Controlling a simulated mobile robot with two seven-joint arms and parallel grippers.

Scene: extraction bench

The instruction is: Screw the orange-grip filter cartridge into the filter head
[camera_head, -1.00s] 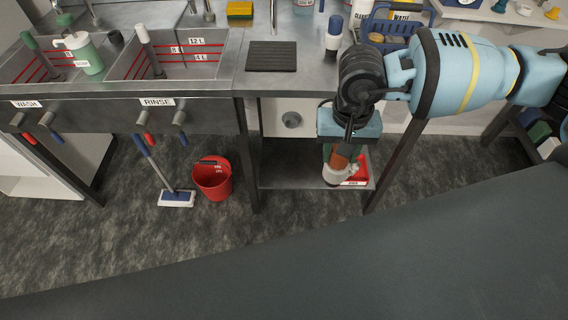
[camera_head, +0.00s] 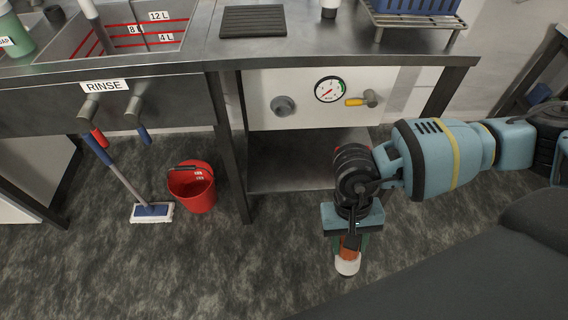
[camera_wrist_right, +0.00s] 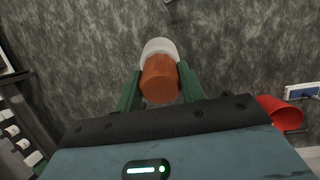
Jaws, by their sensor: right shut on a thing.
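My right gripper (camera_head: 350,240) is shut on the orange grip of the filter cartridge (camera_head: 347,264). It holds the cartridge above the floor, in front of the bench. The cartridge's white part points down and away from the gripper. In the right wrist view the orange grip (camera_wrist_right: 160,80) sits between the green fingers, with the white part (camera_wrist_right: 160,47) beyond it. A grey round fitting (camera_head: 284,106), possibly the filter head, is on the white panel under the bench top, up and left of the gripper. My left gripper is not in view.
A pressure gauge (camera_head: 330,90) and a yellow-handled valve (camera_head: 361,101) are on the same panel. The lower shelf (camera_head: 285,172) looks clear. A red bucket (camera_head: 193,188) and a mop (camera_head: 152,211) stand left of the bench leg.

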